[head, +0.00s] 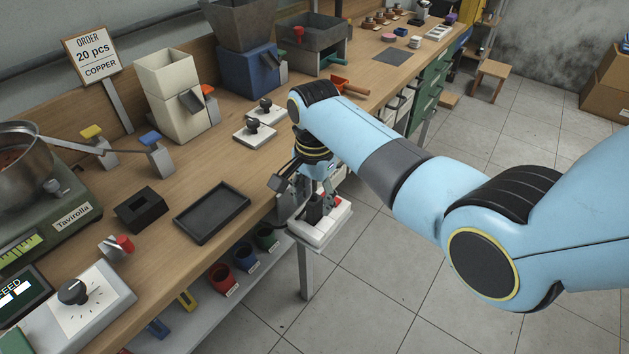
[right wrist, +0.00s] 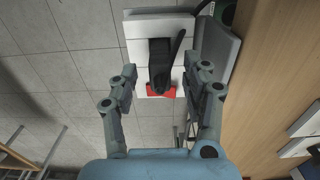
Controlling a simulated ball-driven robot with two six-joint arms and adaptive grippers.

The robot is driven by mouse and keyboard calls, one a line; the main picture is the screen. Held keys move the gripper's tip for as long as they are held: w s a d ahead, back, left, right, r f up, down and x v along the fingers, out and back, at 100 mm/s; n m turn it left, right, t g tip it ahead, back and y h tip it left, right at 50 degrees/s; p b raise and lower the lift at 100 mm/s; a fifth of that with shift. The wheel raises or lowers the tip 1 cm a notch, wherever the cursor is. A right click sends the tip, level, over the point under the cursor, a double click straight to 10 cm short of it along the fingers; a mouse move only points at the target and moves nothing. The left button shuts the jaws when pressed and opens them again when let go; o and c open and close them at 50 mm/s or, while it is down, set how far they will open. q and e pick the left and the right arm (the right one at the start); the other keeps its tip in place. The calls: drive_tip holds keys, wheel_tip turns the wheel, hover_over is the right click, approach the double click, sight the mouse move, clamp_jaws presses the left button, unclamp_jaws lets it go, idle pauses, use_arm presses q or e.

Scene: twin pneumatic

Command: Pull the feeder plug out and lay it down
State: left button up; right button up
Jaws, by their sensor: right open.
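The black feeder plug (head: 312,215) stands on a white socket strip (head: 338,228) at the front edge of the bench. In the right wrist view the plug (right wrist: 160,58) lies over the white strip (right wrist: 133,28), close to a red switch (right wrist: 161,91). My right gripper (head: 318,197) is just above the strip and points down. In the right wrist view its fingers (right wrist: 167,72) are apart, one on each side of the plug, with gaps showing. How deep the plug sits is hidden. My left gripper is not in view.
A dark shallow tray (head: 212,213) and a small black box (head: 141,209) lie on the wooden bench. Two white bases with black knobs (head: 254,130) stand behind my right gripper. Coloured cups (head: 221,277) sit on the lower shelf. Bare wood surrounds the tray.

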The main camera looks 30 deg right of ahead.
sight(315, 199)
drive_tip(key=shift+f, duration=0.8)
clamp_jaws()
drive_tip(key=shift+r+p, duration=2.1)
drive_tip(key=shift+p, duration=0.25)
idle(0.4)
drive_tip(key=shift+r+p, duration=2)
drive_tip(key=shift+p, duration=0.35)
